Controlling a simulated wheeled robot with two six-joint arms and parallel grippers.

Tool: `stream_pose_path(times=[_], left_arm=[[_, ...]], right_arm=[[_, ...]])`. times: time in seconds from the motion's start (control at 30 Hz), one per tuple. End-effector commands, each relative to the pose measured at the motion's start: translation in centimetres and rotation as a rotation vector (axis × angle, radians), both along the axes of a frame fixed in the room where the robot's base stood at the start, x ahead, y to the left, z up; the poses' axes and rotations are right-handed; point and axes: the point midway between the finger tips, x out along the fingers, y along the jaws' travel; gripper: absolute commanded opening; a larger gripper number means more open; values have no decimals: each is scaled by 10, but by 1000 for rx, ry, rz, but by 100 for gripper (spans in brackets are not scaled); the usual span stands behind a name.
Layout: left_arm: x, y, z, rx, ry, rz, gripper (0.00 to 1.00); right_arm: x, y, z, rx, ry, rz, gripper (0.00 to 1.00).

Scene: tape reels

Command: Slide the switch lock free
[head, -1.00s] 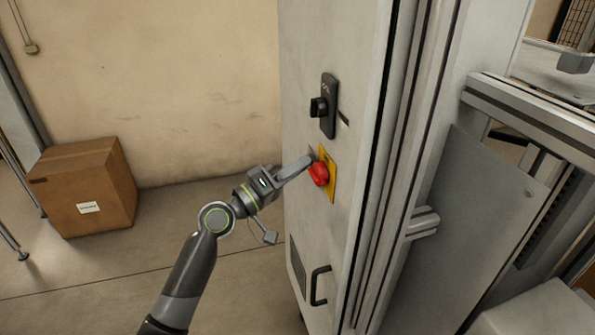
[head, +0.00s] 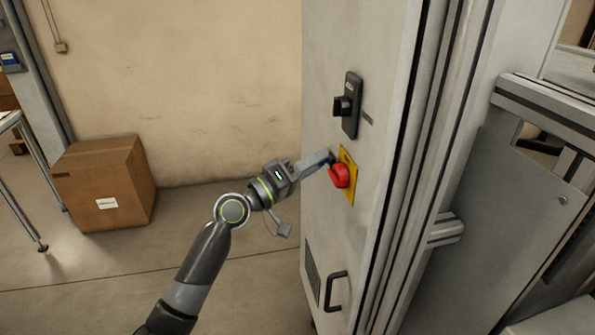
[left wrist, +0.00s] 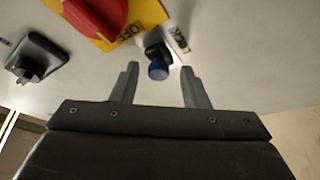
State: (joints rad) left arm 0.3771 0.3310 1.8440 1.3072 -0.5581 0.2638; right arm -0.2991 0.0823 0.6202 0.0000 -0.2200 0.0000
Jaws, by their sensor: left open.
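The red rotary switch (head: 339,176) sits on a yellow plate (head: 349,190) on the grey cabinet. In the left wrist view the red switch (left wrist: 95,14) is at the top, with "OFF" on its plate. Beside the plate, a small lock with a blue end (left wrist: 158,70) sticks out next to a "LOCK" label (left wrist: 178,37). My left gripper (head: 328,158) is beside the switch. In the left wrist view its open fingers (left wrist: 160,78) stand either side of the blue end, with gaps visible. In the head view the lock is mostly hidden by the gripper. My right gripper is out of view.
A black handle (head: 351,105) is on the cabinet above the switch, and a black pull handle (head: 335,290) is below. The cabinet (head: 325,225) fills the right side. A cardboard box (head: 105,185) stands on the floor at left. The floor between is clear.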

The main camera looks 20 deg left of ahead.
Motion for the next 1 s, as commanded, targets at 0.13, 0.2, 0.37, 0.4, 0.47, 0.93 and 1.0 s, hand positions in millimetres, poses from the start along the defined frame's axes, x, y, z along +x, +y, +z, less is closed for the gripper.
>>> stream_pose_path(times=[0.13,0.2,0.37,0.4,0.47,0.93,1.0], left_arm=[[-12,11,-7,5,-1,3,41],[-23,18,-12,7,0,2,41],[-48,37,-20,8,2,1,41],[-53,42,-21,8,1,2,41],[-61,48,-23,8,1,2,41],[-111,86,-38,7,3,0,41],[-116,90,-39,7,0,1,41]], right_arm=[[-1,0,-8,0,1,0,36],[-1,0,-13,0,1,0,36],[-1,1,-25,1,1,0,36],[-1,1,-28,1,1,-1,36],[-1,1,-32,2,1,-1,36],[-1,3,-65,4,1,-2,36],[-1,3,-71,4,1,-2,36]])
